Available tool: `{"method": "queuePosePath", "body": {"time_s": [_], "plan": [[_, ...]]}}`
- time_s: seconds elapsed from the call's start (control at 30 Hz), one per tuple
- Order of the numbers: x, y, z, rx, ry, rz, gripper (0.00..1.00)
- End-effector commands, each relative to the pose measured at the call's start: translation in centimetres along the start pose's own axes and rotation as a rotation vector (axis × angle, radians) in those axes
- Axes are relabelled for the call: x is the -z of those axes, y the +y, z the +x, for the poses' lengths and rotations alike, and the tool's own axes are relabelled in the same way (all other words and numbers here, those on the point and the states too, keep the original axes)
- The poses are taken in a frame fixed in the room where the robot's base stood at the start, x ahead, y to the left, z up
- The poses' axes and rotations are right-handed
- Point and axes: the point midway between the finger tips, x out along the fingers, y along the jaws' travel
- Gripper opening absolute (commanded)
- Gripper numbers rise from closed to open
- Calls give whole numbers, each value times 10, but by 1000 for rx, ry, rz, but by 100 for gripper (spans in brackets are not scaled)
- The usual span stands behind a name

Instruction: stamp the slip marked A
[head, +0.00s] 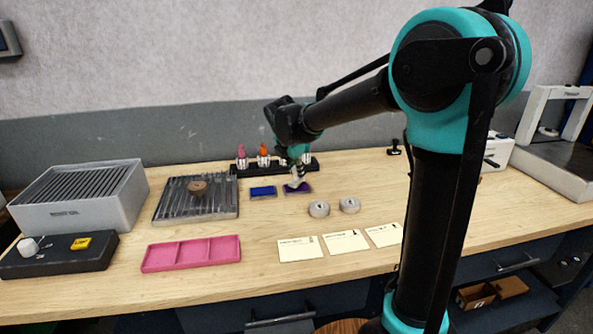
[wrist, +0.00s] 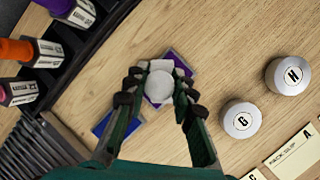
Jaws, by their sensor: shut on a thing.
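My gripper (wrist: 159,90) is shut on a stamp with a round white top (wrist: 159,87). It holds the stamp over the purple ink pad (wrist: 180,62), which shows in the head view (head: 303,188); I cannot tell if the stamp touches the pad. The stamp's underside is hidden. The slip marked A (wrist: 290,155) lies at the lower right of the wrist view, partly cut off. By its place it seems to be the middle slip (head: 345,242) of three in the head view, where the letters are too small to read.
The blue ink pad (head: 263,192) lies left of the purple one. Round grey pieces G (wrist: 240,120) and H (wrist: 288,75) stand between the pads and slips. Behind is a dark rack (head: 316,164) with coloured-handled stamps. A pink tray (head: 191,253) sits front left.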

Motion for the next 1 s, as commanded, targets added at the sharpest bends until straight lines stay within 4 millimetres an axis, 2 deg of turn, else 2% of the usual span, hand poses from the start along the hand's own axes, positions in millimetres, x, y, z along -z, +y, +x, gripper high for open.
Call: {"method": "queuePosePath", "body": {"time_s": [1.0], "plan": [[3,-1,7,0,0,0,6]]}}
